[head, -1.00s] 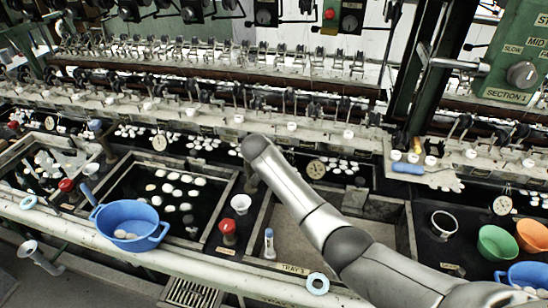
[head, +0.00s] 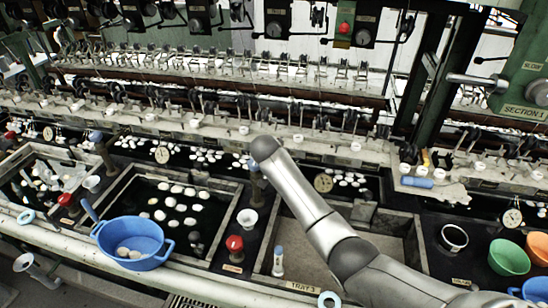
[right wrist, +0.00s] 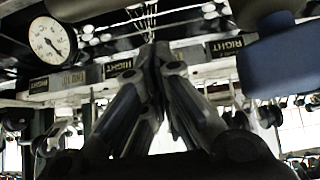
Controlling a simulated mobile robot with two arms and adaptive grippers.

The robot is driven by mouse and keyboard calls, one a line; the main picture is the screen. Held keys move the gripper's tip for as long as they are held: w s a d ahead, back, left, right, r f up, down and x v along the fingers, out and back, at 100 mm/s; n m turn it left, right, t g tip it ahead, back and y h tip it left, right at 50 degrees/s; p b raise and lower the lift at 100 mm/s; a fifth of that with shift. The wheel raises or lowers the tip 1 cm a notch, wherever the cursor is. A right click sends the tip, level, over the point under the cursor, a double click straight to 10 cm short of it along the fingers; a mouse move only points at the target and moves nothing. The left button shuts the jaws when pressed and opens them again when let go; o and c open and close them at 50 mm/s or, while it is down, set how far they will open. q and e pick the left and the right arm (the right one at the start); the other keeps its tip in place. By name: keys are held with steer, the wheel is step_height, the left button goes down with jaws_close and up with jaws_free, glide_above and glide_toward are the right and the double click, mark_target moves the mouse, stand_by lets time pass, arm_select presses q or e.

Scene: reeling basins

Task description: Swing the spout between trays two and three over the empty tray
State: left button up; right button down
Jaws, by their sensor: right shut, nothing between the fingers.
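The spout between trays two and three shows a white flared mouth (head: 247,218) and a blue-topped post (head: 255,166), partly hidden by my right arm's end. The mouth sits over the divider. Tray three (head: 400,250) is on the right, with a bare, empty floor. Tray two (head: 222,245) is on the left, with dark water and pale cocoons. In the right wrist view my right gripper (right wrist: 157,52) is shut and empty. A large dark blue part (right wrist: 280,78), probably the spout's handle, is close at its right, apart from the fingers. My left gripper is out of view.
A blue colander (head: 132,240) sits at the front left. A round gauge (head: 323,183) stands behind tray three. Coloured bowls (head: 508,257) are at the right.

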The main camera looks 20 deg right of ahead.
steer(key=v, duration=0.2)
steer(key=b+v, duration=0.1)
steer(key=v, duration=0.3)
steer(key=shift+s+d+r, duration=0.25)
steer(key=shift+s+d, duration=0.05)
steer(key=shift+s, duration=0.2)
steer(key=shift+s+a+r, duration=0.15)
steer(key=shift+a+r, duration=0.05)
steer(key=shift+r, duration=0.1)
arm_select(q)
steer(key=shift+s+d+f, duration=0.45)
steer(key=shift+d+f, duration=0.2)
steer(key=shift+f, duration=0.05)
arm_select(e)
steer(key=shift+s+r, duration=0.35)
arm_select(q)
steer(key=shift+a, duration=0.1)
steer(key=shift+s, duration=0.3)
